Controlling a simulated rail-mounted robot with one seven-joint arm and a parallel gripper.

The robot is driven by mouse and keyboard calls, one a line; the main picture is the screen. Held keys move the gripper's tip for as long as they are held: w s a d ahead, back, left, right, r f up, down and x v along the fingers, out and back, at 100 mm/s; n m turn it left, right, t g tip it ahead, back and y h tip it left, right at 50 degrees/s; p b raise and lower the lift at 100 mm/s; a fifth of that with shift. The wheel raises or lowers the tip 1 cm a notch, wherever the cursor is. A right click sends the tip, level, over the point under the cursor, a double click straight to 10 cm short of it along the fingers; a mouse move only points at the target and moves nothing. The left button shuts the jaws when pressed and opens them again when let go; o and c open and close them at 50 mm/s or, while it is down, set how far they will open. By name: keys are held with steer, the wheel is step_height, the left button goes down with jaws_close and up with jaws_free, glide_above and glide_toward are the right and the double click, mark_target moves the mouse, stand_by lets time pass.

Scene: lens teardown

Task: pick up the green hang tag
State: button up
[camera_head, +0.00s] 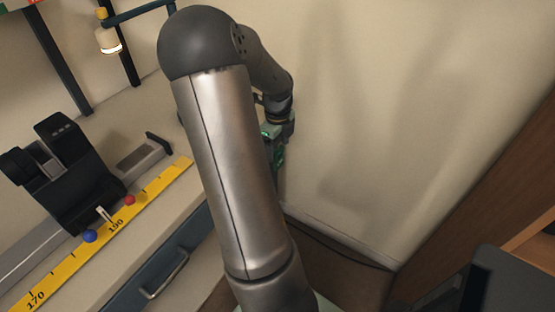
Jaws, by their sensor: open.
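My gripper (276,160) hangs at the end of my arm, close to the pale wall and pointing down. My large silver arm link covers its left part. Its body shows dark grey with green patches, and its fingertips are small and hard to make out. The gripper is open. I cannot make out a green hang tag in this view. The area behind my arm link is hidden.
Below is a blue drawer (165,270). The pale wall (400,110) stands right of my gripper.

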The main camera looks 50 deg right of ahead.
mark_target(279, 159)
step_height(279, 159, down, 4)
steer(key=shift+f+b, duration=0.25)
steer(key=shift+b, duration=0.2)
steer(key=shift+r, duration=0.1)
steer(key=c, duration=1.1)
